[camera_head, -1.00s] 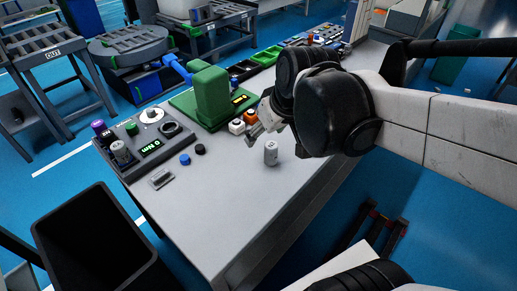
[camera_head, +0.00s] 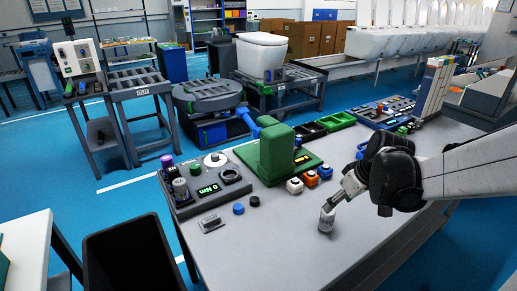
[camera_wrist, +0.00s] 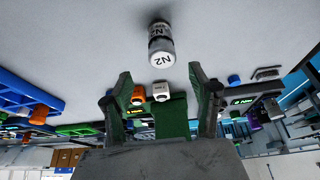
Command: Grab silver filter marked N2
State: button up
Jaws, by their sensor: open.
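The silver filter (camera_head: 326,221) stands upright on the grey table, a small pale cylinder. In the wrist view the filter (camera_wrist: 161,46) shows a dark "N2" marking and lies beyond my fingertips, between their lines. My gripper (camera_wrist: 161,84) is open and empty, with one finger on each side of the picture. In the head view my gripper (camera_head: 335,201) comes from the right and points down at the filter's top. Its fingertips are close to the filter; the head view does not show clearly whether they touch.
A green fixture (camera_head: 277,152) stands behind the filter, with white, orange and blue blocks (camera_head: 310,179) beside it. A grey panel (camera_head: 205,185) with knobs and a display is at the left. The table's front right is clear.

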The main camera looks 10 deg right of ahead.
aim_at(325, 215)
jog(key=shift+b+x, duration=0.9)
jog(key=shift+x, duration=4)
jog(key=shift+a, duration=0.2)
jog(key=c, duration=1.4)
